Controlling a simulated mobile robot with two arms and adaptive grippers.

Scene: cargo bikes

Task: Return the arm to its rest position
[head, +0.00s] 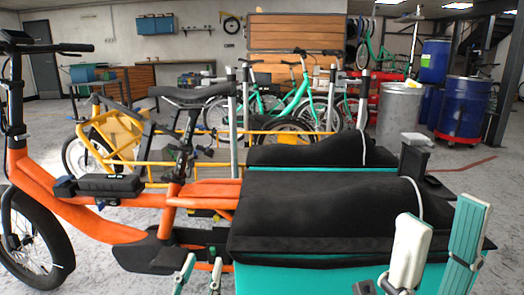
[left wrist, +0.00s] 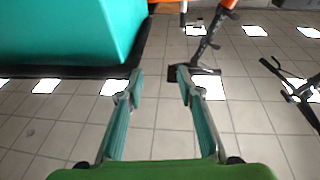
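My left gripper (head: 202,266) shows only its fingertips at the bottom of the head view, in front of the orange bike and left of the teal box. In the left wrist view my left gripper (left wrist: 159,74) has its two fingers spread apart with nothing between them. My right gripper (head: 437,225) stands upright at the lower right of the head view, in front of the covered box's right end. Its two fingers are wide apart and hold nothing. Most of both arms is out of view.
An orange cargo bike (head: 105,218) with a black-covered box (head: 320,215) fills the near area. Its teal side (left wrist: 70,30) shows close by in the left wrist view. Behind are a second covered box (head: 310,150), a yellow frame (head: 120,135), a grey drum (head: 400,115) and blue drums (head: 465,105).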

